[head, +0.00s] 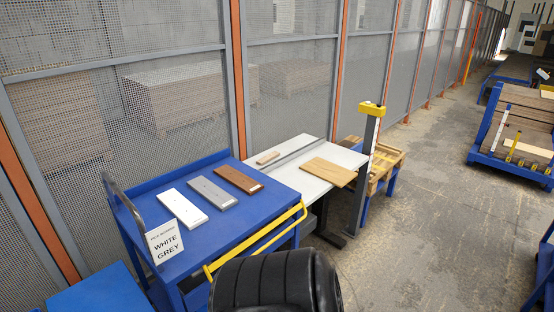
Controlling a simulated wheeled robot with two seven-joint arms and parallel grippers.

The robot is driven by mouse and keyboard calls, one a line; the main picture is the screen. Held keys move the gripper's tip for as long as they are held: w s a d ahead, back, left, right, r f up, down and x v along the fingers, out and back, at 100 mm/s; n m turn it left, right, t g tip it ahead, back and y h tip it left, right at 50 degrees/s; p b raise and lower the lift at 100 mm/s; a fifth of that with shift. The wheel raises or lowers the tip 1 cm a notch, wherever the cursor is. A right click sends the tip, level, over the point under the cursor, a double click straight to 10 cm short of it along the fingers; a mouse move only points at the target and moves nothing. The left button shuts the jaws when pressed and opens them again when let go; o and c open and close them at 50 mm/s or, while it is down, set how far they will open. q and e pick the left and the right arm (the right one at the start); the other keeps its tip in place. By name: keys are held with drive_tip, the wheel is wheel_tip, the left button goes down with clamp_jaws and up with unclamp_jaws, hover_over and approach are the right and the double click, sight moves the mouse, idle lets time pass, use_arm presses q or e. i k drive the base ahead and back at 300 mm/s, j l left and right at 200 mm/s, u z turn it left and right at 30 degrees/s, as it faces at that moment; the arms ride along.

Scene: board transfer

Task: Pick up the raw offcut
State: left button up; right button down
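A small pale wooden piece (268,157), which looks like the raw offcut, lies flat on the left part of the white-topped table (291,152).
A blue cart (248,206) with a yellow handle (262,240) stands nearer, bearing a white board (183,208), a grey board (212,193), a brown board (239,180) and a sign (164,242). A post (367,150) rises beside the white table. Mesh fencing runs behind.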

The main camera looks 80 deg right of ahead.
sight(271, 156)
drive_tip(key=z, duration=2.7)
drive_tip(key=i+l+z, duration=0.15)
drive_tip(key=i+z, duration=0.25)
drive_tip(key=i+l+z, duration=0.1)
drive_tip(key=z, duration=0.3)
drive_tip(key=i+l+z, duration=0.2)
drive_tip(key=i+z, duration=0.15)
drive_tip(key=i, duration=0.45)
drive_tip(key=i+z, duration=0.35)
drive_tip(key=i, duration=0.5)
drive_tip(key=i+l+u, duration=0.2)
drive_tip(key=i, duration=1.45)
drive_tip(key=i+u, duration=0.7)
drive_tip(key=u, duration=0.2)
drive_tip(key=i+l+u, duration=0.15)
drive_tip(key=i+u, duration=0.15)
drive_tip(key=u, duration=0.15)
